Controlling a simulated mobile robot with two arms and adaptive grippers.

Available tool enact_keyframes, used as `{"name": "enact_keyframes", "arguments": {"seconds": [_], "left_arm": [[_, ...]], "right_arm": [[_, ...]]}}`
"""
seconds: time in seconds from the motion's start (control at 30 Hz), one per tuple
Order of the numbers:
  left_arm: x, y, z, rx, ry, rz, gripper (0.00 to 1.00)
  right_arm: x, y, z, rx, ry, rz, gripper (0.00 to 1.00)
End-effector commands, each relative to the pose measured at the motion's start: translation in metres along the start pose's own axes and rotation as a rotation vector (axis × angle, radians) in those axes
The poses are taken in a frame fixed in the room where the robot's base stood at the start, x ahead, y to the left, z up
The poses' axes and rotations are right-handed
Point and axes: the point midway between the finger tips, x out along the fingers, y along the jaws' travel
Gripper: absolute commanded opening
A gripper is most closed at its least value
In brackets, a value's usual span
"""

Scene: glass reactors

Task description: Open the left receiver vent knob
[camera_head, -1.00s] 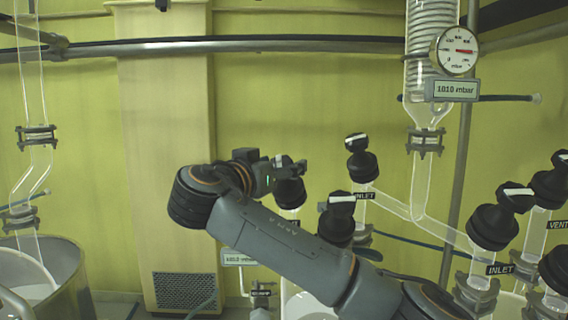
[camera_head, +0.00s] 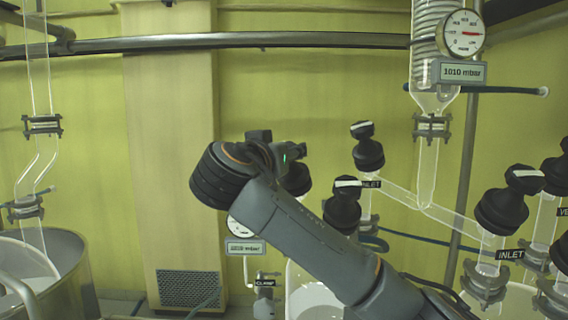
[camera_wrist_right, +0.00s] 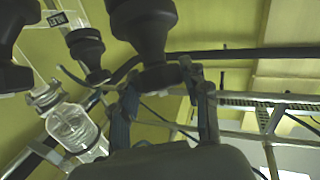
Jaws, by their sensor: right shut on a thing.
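A black knob (camera_head: 296,180) stands behind my right wrist in the head view, its top and label hidden. My right gripper (camera_head: 299,153) is at its top, with the fingers mostly hidden by the wrist. In the right wrist view a large black knob (camera_wrist_right: 145,30) fills the upper middle. My right gripper's two fingers (camera_wrist_right: 165,105) stand on either side of its lower part and are shut on it. I take it as the left receiver vent knob, though no VENT label shows on it. My left gripper is not in view.
Black knobs with white bars stand close by: one (camera_head: 342,207), an INLET one (camera_head: 367,147), and another INLET one (camera_head: 503,200) on the right. A gauge (camera_head: 462,33) above reads 1010 mbar. Glass tubing (camera_head: 425,175) runs between. A metal vessel (camera_head: 70,275) is at left.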

Motion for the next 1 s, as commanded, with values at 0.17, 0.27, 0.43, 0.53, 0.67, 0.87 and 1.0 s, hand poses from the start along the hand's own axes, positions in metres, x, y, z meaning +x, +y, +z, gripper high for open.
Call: {"name": "enact_keyframes", "arguments": {"seconds": [0.17,0.27,0.43,0.53,0.67,0.87,1.0], "left_arm": [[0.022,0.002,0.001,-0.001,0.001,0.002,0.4],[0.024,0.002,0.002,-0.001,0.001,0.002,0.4],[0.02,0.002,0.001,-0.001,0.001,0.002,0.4],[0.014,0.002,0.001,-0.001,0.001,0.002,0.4],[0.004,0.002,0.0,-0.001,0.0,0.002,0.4],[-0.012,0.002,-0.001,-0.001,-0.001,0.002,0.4],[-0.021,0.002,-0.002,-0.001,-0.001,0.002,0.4]], "right_arm": [[0.001,0.001,0.005,-0.077,-0.001,-0.137,0.14],[0.001,0.001,0.003,-0.125,-0.002,-0.22,0.14],[0.001,0.002,0.0,-0.208,-0.002,-0.357,0.14],[0.002,0.002,-0.002,-0.257,-0.003,-0.436,0.14],[0.002,0.003,-0.003,-0.315,-0.004,-0.531,0.14],[0.002,0.003,-0.003,-0.391,-0.004,-0.652,0.14],[0.002,0.003,-0.003,-0.427,-0.003,-0.713,0.14]]}}
